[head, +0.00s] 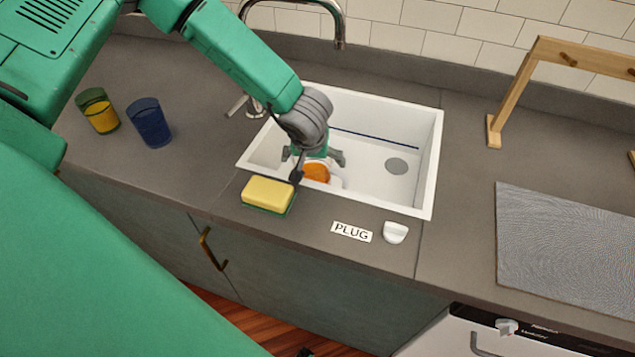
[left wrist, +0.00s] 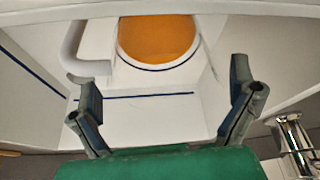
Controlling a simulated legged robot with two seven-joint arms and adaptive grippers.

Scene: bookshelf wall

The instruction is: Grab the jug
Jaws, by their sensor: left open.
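The jug (head: 318,172) is white with orange inside and stands in the near left part of the white sink (head: 425,185). My left arm and gripper hide part of it in the head view. In the left wrist view the jug's orange inside (left wrist: 156,38) shows at the top, with a white curved handle (left wrist: 78,50) on its left. My left gripper (head: 313,157) is over the sink at the jug. Its fingers (left wrist: 160,92) are spread apart with nothing between their tips in the left wrist view. My right gripper is not in view.
A yellow and green sponge (head: 267,194) lies at the sink's near edge. A PLUG label (head: 351,232) and a white plug (head: 395,232) are to its right. Yellow (head: 100,115) and blue (head: 150,125) cups stand left. A tap (head: 338,25) arches behind. A wooden rack (head: 520,85) and grey mat (head: 565,250) are right.

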